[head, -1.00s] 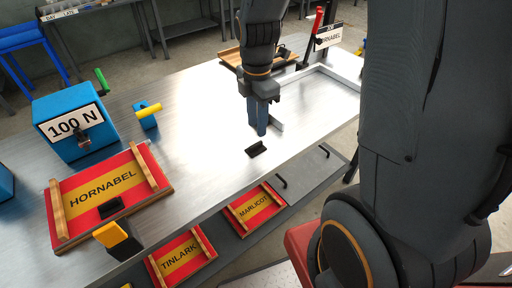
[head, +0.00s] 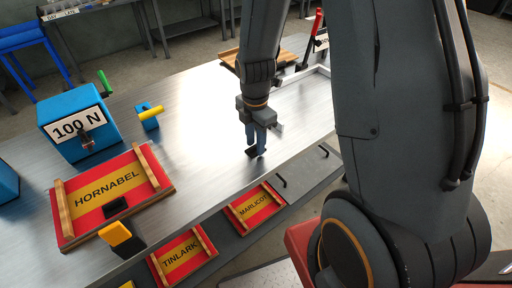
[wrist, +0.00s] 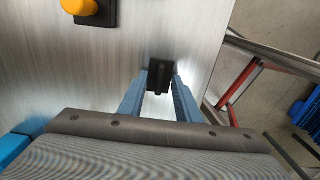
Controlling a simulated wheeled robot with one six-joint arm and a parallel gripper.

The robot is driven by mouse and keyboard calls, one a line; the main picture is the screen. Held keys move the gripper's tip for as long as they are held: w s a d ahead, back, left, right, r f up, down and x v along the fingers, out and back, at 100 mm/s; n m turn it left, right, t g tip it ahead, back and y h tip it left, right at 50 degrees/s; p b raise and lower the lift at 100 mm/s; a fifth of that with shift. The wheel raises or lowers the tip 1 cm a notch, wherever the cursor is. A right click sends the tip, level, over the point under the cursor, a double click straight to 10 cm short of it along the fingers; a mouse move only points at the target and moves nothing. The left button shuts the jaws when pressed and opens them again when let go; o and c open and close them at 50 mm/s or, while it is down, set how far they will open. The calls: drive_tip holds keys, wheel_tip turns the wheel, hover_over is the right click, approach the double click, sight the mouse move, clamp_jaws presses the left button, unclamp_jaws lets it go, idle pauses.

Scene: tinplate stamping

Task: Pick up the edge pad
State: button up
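A small black pad with a raised rib (head: 251,152), which looks like the edge pad, lies on the metal bench top near its front edge. My gripper (head: 256,152) points down at it, its blue fingers partly covering it. In the wrist view the black pad (wrist: 159,75) shows between the tips of my gripper (wrist: 160,80). The fingers are apart, one on each side of the pad's rib. I cannot tell if they touch it.
A blue 100 N box (head: 85,150) stands behind.

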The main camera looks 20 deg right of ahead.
drive_tip(key=shift+f, duration=0.1)
clamp_jaws()
idle(0.3)
